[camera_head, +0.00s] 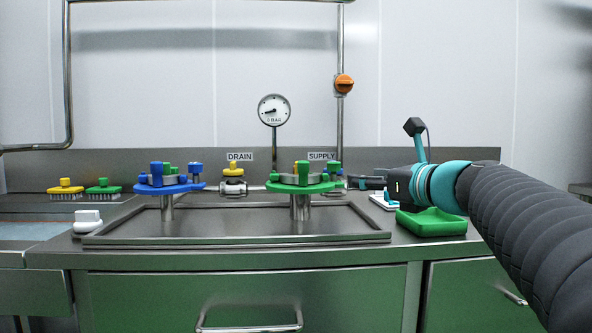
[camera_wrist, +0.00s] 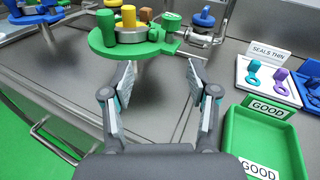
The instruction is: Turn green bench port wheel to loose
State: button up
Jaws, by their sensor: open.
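The green bench port wheel (camera_head: 290,188) stands on a metal post over the tray, right of the blue one. It is a flat green disc with upright pegs, one of them green and tall. In the wrist view the green wheel (camera_wrist: 110,46) is at the upper left, with green and yellow pegs and a green lug on its right side. My gripper (camera_wrist: 162,74) is open and empty, its fingers on the near right side of the wheel and apart from it. In the head view my gripper (camera_head: 362,183) reaches in from the right, level with the wheel.
A blue port wheel (camera_head: 170,188) stands to the left. Behind are a yellow-handled drain valve (camera_head: 233,172), a gauge (camera_head: 274,110) and an orange knob (camera_head: 344,83). A green GOOD tray (camera_wrist: 232,140) and a white seals board (camera_wrist: 258,72) lie to the right.

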aim_at(338, 163)
jog(key=shift+m+t, duration=0.4)
jog(key=shift+m, duration=0.3)
jog(key=x, duration=0.5)
jog(key=d+r+x, duration=0.1)
jog(key=x, duration=0.8)
jog(key=shift+w+d+r, duration=0.1)
jog(key=shift+w+r, duration=0.15)
jog(key=shift+w, duration=0.35)
grip_shut()
